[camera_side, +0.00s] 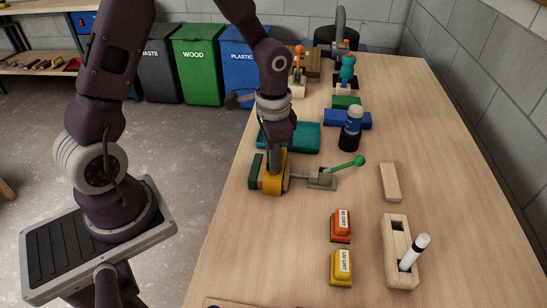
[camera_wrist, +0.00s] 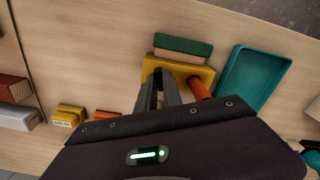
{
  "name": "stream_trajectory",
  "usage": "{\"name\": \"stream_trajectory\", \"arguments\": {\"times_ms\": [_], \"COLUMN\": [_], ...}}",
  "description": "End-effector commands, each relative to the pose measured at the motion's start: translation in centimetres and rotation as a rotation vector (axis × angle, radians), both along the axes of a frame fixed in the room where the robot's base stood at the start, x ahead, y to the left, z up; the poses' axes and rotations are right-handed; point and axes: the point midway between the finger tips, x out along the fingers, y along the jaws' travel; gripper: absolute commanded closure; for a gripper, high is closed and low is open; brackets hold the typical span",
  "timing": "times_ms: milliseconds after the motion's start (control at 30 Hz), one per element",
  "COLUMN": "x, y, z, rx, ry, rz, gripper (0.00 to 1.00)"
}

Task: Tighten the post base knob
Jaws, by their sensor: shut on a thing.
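My gripper (camera_wrist: 158,75) points down at the yellow block (camera_side: 271,182) on the bench, its fingertips over one end of it in the wrist view. It appears shut on this block; the fingers hide the contact. A green batten (camera_side: 256,171) and a pale strip (camera_wrist: 181,56) lie along the block's side. An orange cylinder (camera_wrist: 199,88) lies against the block beside the fingers. A metal toggle clamp (camera_side: 322,178) with a green ball handle (camera_side: 359,161) stands to the right of the block in the side view. I cannot tell which part is the post base knob.
A teal tray (camera_side: 301,137) lies just behind the block. A dark bottle (camera_side: 350,134) stands to the right of it. Orange (camera_side: 341,228) and yellow (camera_side: 341,270) labelled boxes and a wooden holder with a marker (camera_side: 398,247) are at the front. Bare bench lies at the right.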

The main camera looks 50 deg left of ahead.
Motion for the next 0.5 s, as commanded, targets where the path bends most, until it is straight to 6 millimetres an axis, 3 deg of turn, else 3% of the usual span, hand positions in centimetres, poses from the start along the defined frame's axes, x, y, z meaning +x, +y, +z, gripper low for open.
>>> {"name": "stream_trajectory", "arguments": {"times_ms": [500], "x": [0.03], "y": [-0.02], "z": [0.03], "rx": [0.0], "ry": [-0.001], "rz": [-0.068], "gripper": [1.0]}}
